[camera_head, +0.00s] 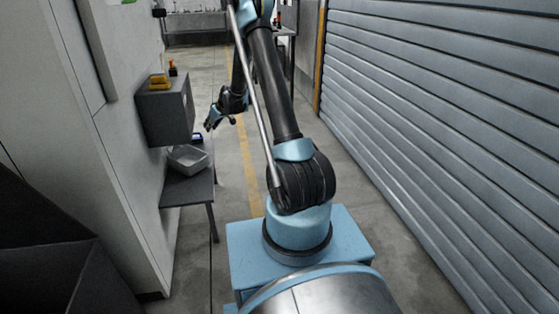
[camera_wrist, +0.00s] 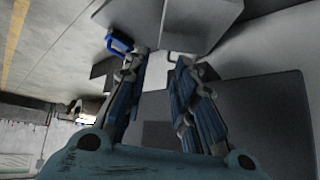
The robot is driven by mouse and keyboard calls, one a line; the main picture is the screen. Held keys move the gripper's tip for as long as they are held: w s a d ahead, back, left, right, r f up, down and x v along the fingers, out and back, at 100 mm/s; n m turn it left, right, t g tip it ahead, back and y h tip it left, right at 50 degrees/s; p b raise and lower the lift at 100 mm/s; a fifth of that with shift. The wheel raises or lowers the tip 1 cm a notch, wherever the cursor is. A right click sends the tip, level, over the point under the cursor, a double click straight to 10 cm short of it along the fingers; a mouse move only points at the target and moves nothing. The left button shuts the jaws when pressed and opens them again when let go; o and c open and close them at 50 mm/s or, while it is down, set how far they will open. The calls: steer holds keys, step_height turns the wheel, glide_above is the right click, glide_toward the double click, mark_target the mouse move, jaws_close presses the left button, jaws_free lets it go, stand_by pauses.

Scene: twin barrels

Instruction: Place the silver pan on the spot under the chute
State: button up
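The silver pan (camera_head: 187,158) is a light grey, open tray on the small dark shelf (camera_head: 190,193) at left, in front of and below the dark wall box (camera_head: 165,115). What appears to be the pan (camera_wrist: 200,22) also shows at the top of the wrist view, beyond the fingertips. My gripper (camera_head: 218,123) is above and to the right of the pan, apart from it. In the wrist view its two fingers (camera_wrist: 162,60) are spread with nothing between them. I cannot make out a chute or a marked spot clearly.
A small blue object (camera_head: 197,138) sits behind the pan; a blue loop (camera_wrist: 119,43) shows near the left fingertip. Yellow and orange items (camera_head: 159,80) stand on the wall box. A roller shutter (camera_head: 430,100) lines the right. The aisle floor (camera_head: 205,70) ahead is clear.

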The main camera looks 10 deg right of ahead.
steer(key=s+d+r+m+h, duration=0.1)
steer(key=s+d+r, duration=0.3)
steer(key=s+r, duration=0.3)
steer(key=s+d+r+m+g+h, duration=0.1)
steer(key=s+d+r, duration=0.35)
steer(key=s, duration=0.55)
steer(key=s+d+r+m+h, duration=0.1)
steer(key=s+d+r, duration=0.3)
steer(key=s+r, duration=0.35)
steer(key=s+d+f+m+g, duration=0.1)
steer(key=s+d+f, duration=0.1)
steer(key=s, duration=0.9)
steer(key=s+d+f+m+h, duration=0.1)
steer(key=s+d, duration=0.3)
steer(key=s, duration=0.7)
steer(key=s+d+f+m+g+h, duration=0.1)
steer(key=s+d+f+m, duration=0.1)
steer(key=s, duration=0.9)
steer(key=shift+s+d+f+g, duration=0.35)
steer(key=shift+d+f, duration=0.25)
steer(key=shift+d, duration=0.3)
steer(key=shift+w+f, duration=0.2)
steer(key=shift+w, duration=0.25)
steer(key=shift+d, duration=0.1)
